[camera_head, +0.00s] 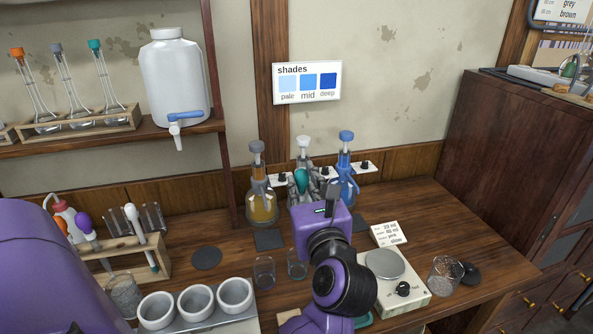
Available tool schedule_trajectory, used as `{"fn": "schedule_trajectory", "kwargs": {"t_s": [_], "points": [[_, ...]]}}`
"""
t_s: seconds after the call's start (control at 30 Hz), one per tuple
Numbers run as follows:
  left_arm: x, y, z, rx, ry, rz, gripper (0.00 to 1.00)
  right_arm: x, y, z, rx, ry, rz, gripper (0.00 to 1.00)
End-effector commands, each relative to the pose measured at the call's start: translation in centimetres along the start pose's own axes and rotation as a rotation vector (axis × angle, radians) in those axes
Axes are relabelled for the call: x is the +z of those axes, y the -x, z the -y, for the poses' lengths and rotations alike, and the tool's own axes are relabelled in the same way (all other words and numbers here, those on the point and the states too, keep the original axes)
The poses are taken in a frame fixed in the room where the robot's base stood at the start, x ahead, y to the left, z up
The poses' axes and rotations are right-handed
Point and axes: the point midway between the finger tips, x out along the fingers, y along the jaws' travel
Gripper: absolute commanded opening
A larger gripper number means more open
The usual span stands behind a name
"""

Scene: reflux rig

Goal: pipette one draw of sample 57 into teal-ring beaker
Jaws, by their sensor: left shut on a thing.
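My left gripper (314,192) is at the middle of the bench, in front of the flasks. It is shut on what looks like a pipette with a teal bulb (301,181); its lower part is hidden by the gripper. Two small clear beakers (265,273) (297,264) stand left of my wrist. I cannot make out a ring colour on either. A teal edge (362,321) shows behind my arm at the bottom. An amber flask (262,208), a clear flask and a blue flask (347,184) stand at the back. I cannot read a sample number. My right gripper is out of view.
A hotplate-like device (411,295) stands right of my arm, with a glass jar (444,276) beside it. White cups (157,310) on a tray and a pipette rack (116,252) are at the left. A shelf is above left.

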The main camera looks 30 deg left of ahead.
Motion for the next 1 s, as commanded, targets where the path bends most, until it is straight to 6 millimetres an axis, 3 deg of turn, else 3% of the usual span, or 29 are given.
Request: {"fn": "schedule_trajectory", "kwargs": {"t_s": [0.27, 0.67, 1.0], "points": [[-0.1, -0.3, -0.5, 0.056, -0.001, 0.005, 0.12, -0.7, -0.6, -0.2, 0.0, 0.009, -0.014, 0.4], [-3.3, -0.3, -0.7, 0.053, -0.006, 0.004, 0.12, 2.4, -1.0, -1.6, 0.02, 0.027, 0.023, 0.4], [-4.5, -0.2, -0.8, 0.053, 0.0, 0.007, 0.12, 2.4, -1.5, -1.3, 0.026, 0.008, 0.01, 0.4]]}}
